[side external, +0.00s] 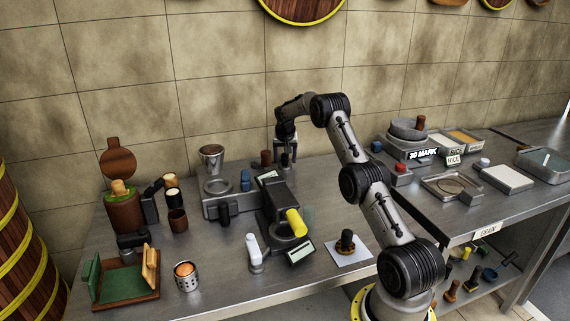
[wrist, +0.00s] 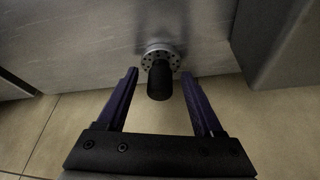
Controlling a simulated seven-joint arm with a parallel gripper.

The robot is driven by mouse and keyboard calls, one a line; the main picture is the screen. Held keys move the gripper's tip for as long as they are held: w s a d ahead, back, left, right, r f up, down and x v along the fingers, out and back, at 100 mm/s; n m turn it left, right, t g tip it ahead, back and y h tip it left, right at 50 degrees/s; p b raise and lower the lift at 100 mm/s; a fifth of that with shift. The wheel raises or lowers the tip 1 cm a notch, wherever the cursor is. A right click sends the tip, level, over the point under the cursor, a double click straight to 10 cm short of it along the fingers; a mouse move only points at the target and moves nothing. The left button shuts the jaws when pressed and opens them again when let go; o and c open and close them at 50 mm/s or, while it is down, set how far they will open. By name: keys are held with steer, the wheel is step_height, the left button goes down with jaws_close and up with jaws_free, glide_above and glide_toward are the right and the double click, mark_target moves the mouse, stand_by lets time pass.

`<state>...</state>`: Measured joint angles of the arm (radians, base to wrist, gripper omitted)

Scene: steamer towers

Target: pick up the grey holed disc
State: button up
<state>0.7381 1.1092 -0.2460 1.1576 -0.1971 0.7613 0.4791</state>
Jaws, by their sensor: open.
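The grey holed disc (wrist: 161,51) shows in the wrist view as a small round metal plate with a ring of holes. A black cylindrical knob (wrist: 158,84) stands out from it towards the camera. My gripper (wrist: 160,74) is open, one finger on each side of the knob, with visible gaps and nothing held. In the side external view my gripper (side external: 287,157) points down near the back of the counter, by the wall. The disc cannot be made out there.
A dark box-like block (wrist: 278,40) is close on the right in the wrist view. In the side external view, a dark machine with a yellow cylinder (side external: 296,222) stands in front of my gripper. A metal cup (side external: 211,160) and a reddish-brown cylinder (side external: 266,158) are to its left.

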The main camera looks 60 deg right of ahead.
steer(key=shift+c, duration=0.2)
jaws_close()
steer(key=shift+r, duration=0.2)
steer(key=shift+r, duration=0.2)
step_height(320, 180, up, 3)
steer(key=shift+s+a+r, duration=0.1)
steer(key=s+a+r, duration=0.9)
steer(key=shift+s+a, duration=0.35)
